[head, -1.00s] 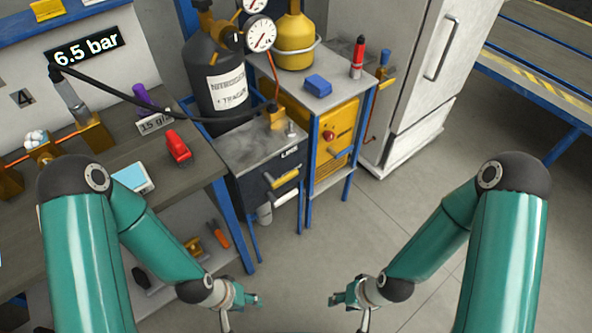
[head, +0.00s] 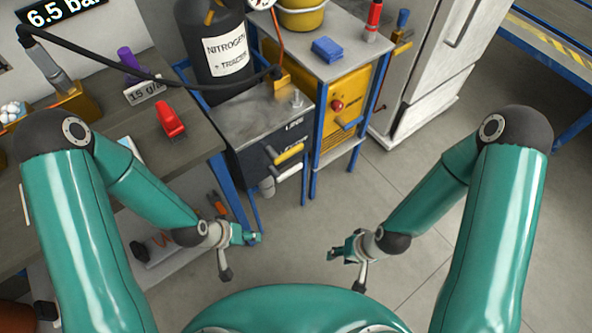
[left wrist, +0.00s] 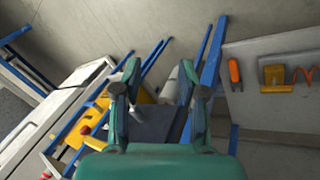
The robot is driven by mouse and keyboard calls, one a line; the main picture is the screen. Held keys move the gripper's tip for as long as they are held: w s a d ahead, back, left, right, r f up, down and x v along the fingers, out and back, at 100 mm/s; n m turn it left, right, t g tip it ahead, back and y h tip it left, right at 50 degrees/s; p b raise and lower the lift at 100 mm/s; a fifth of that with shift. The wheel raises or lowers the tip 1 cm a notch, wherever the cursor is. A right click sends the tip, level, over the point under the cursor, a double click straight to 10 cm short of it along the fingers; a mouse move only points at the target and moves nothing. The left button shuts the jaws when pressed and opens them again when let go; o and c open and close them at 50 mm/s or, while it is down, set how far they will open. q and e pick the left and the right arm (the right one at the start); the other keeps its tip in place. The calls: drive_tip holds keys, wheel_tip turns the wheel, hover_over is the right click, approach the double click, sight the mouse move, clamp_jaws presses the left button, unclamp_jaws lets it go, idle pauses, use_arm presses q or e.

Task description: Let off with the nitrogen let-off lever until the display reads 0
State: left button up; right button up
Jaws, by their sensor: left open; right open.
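The display (head: 62,9) is cut by the top edge of the head view; its visible part reads 6.5. The black nitrogen bottle (head: 215,85) stands behind a grey-topped unit (head: 262,120). On that unit's front are a yellow-handled lever (head: 289,154) and a white-handled one (head: 288,172); I cannot read which is the nitrogen let-off. My left gripper (head: 250,238) is open and empty, below and in front of the unit, apart from the levers. Its open fingers also show in the left wrist view (left wrist: 160,95). My right gripper (head: 336,254) is open and empty over the floor.
A workbench (head: 190,150) with a red object (head: 170,121) on it stands at left. A yellow machine (head: 340,95) with a blue handle stands right of the unit, then a white cabinet (head: 430,70). The floor (head: 400,185) between my arms is clear.

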use_arm(q)
drive_tip(key=w+f+m+t+h+b, duration=0.2)
drive_tip(key=w+f+m+t+b, duration=0.15)
drive_tip(key=w+b, duration=0.75)
drive_tip(key=m+t+h+b, duration=0.2)
drive_tip(key=m+h+b, duration=0.3)
drive_tip(key=m+b, duration=0.5)
approach(294, 168)
drive_tip(key=shift+n+y, duration=0.3)
drive_tip(key=shift+n, duration=0.55)
drive_tip(key=b+x, duration=0.3)
drive_tip(key=x, duration=0.2)
drive_tip(key=b+x, duration=0.3)
drive_tip(key=x, duration=0.2)
drive_tip(key=shift+w+d+r+b, duration=0.1)
drive_tip(key=shift+w+d+b, duration=0.05)
drive_tip(key=shift+d+b, duration=0.25)
drive_tip(key=shift+a, duration=0.1)
clamp_jaws()
